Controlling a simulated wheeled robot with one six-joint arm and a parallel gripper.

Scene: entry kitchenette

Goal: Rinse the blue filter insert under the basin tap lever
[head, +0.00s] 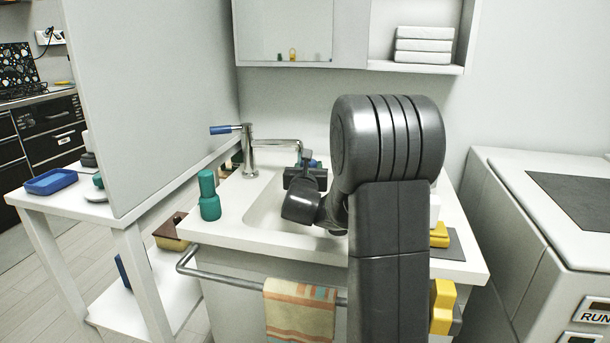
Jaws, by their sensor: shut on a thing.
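The basin tap (249,150) stands at the back left of the white basin (262,215), with its blue-tipped lever (226,129) pointing left. Its spout reaches right over the bowl. My gripper (304,172) is over the basin near the spout's end, partly hidden by my own arm. It is shut on a small bluish piece, apparently the blue filter insert (314,163), of which only a little shows. I cannot tell whether water is running.
A green bottle (209,196) stands on the basin's left rim. A striped towel (299,310) hangs on the front rail (215,265). Yellow items (440,235) are at the right. A partition (150,90) rises at the left, beside a side table with a blue tray (51,181).

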